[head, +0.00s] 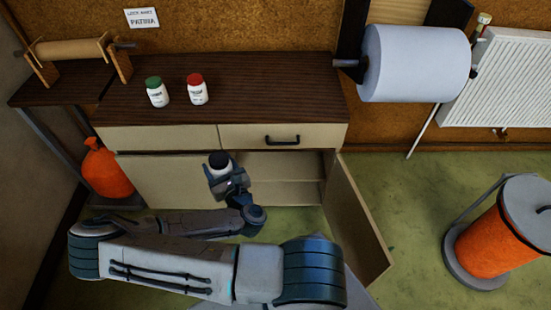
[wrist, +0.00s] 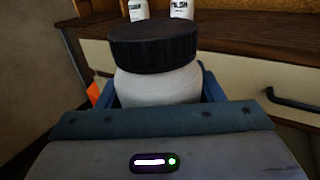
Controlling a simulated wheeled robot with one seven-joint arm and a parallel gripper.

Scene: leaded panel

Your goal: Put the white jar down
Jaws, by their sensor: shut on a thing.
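The white jar with a black lid (head: 219,163) is held upright in my gripper (head: 227,180), in front of the cabinet and below its top. In the wrist view the white jar (wrist: 155,85) sits between the blue fingers of my gripper (wrist: 158,95), which is shut on it. The lower part of the jar is hidden by my gripper. Two other white jars stand on the dark wooden cabinet top (head: 270,90): one with a green lid (head: 156,93) and one with a red lid (head: 196,90). The lower parts of both also show in the wrist view.
The cabinet door (head: 355,220) stands open to the right, showing an inner shelf (head: 290,182). A drawer (head: 283,136) above is shut. The cabinet top right of the red-lidded jar is clear. An orange bin (head: 500,235) stands at right, an orange sack (head: 107,170) at left.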

